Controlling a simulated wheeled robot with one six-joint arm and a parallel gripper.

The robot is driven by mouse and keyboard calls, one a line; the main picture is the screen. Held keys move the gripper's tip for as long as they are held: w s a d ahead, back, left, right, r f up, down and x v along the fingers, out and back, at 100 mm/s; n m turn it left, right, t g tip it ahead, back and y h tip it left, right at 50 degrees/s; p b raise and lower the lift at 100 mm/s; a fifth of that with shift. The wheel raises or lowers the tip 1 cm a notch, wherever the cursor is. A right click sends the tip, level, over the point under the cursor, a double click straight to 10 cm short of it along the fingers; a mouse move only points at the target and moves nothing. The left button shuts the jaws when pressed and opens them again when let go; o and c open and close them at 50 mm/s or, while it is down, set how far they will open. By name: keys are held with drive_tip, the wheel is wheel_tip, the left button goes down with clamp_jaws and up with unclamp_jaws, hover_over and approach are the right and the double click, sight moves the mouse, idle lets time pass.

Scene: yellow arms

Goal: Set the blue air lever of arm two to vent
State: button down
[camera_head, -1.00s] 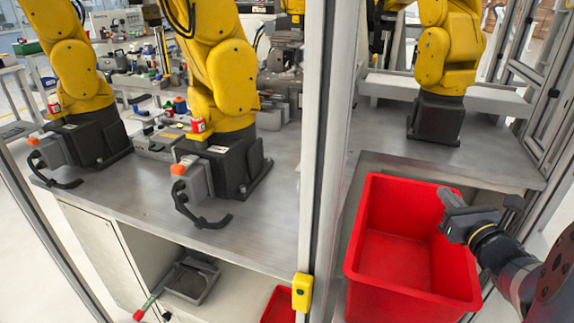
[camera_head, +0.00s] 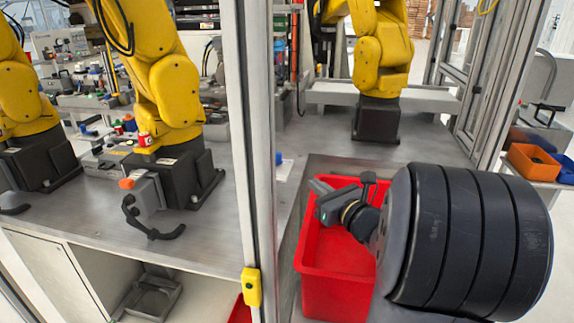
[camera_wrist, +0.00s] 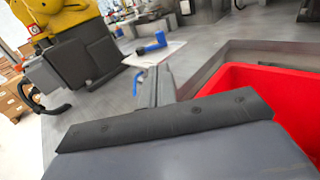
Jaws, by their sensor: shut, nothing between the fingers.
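A small blue handle-like part (camera_wrist: 153,44) lies on or stands at the grey bench beside a pale sheet in the wrist view, with a second thin blue piece (camera_wrist: 138,82) nearer. A blue bit (camera_head: 279,158) shows just right of the metal post in the head view; I cannot tell whether any of these is the air lever. The vent marking is not readable. My gripper (camera_head: 320,192) is shut and empty over the red bin, apart from the blue parts; its fingers (camera_wrist: 156,84) also show in the wrist view. Which yellow arm is arm two cannot be told.
The red bin (camera_head: 335,300) stands under my gripper. A metal post (camera_head: 258,130) with a yellow box (camera_head: 251,287) stands left of it. Yellow arms (camera_head: 165,90) on black bases stand on the bench (camera_head: 95,215); another (camera_head: 380,60) stands behind the bin.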

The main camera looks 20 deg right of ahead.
sight(280, 158)
drive_tip(key=w+a, duration=0.1)
drive_tip(key=w, duration=0.3)
drive_tip(key=w+p, duration=0.1)
drive_tip(key=w, duration=0.4)
drive_tip(key=w+a, duration=0.1)
drive_tip(key=w, duration=0.3)
drive_tip(key=shift+w+a+p, duration=0.3)
drive_tip(key=shift+w+p, duration=0.1)
